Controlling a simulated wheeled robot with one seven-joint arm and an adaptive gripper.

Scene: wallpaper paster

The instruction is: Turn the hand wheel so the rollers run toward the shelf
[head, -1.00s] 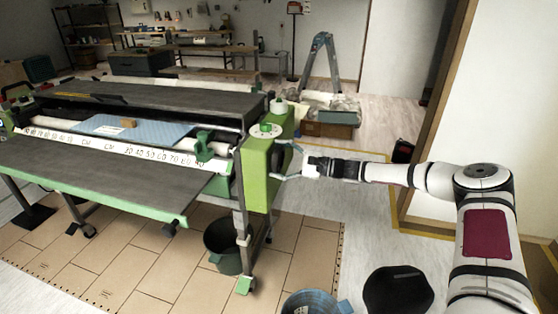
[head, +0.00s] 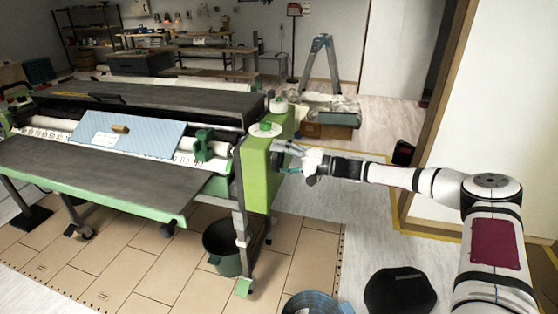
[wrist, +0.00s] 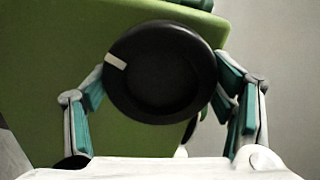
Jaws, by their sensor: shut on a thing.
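The hand wheel (wrist: 160,72) is a black disc with a white mark at its upper left in the wrist view. It sits on the end of the green side housing (head: 258,172). My gripper (head: 286,158) is closed around the wheel, with a teal-padded finger on each side of it. In the head view my gripper hides most of the wheel. A blue patterned sheet (head: 150,137) carrying a small wooden block (head: 121,129) lies over the white ruled bar and reaches the dark front shelf (head: 80,170). The rollers (head: 52,124) show only partly behind it.
A dark bin (head: 222,245) stands under the machine's right end. A blue bucket (head: 310,303) and a black bin (head: 399,292) stand on the floor in front. A stepladder (head: 320,65) is at the back.

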